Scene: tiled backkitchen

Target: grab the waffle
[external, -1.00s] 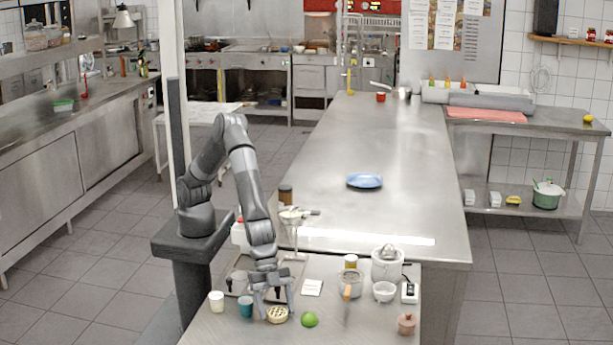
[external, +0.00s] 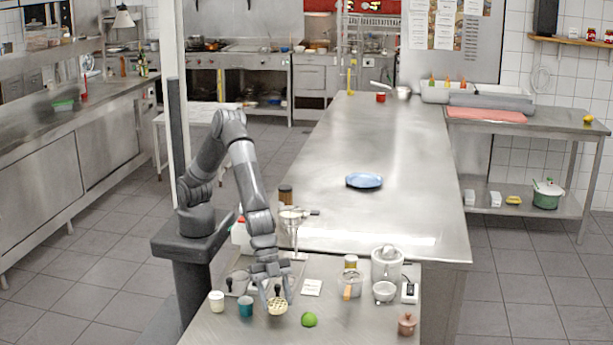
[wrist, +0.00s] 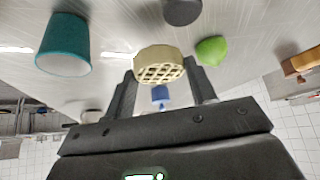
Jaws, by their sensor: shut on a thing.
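The waffle (external: 277,306) is round and pale tan with a grid pattern. It is between the fingers of my gripper (external: 276,297), above the front of the steel table, and looks tilted. In the wrist view the waffle (wrist: 160,66) sits between the two dark fingertips of my gripper (wrist: 160,82), which are shut on it. Part of its edge is hidden by the fingers.
A teal cup (external: 246,307) and a white cup (external: 216,301) stand left of the waffle. A green lime-like thing (external: 309,320) lies close on the right. A pink pot (external: 406,324), a white bowl (external: 384,291) and a juicer (external: 387,263) stand farther right. The front table is free between the lime and pot.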

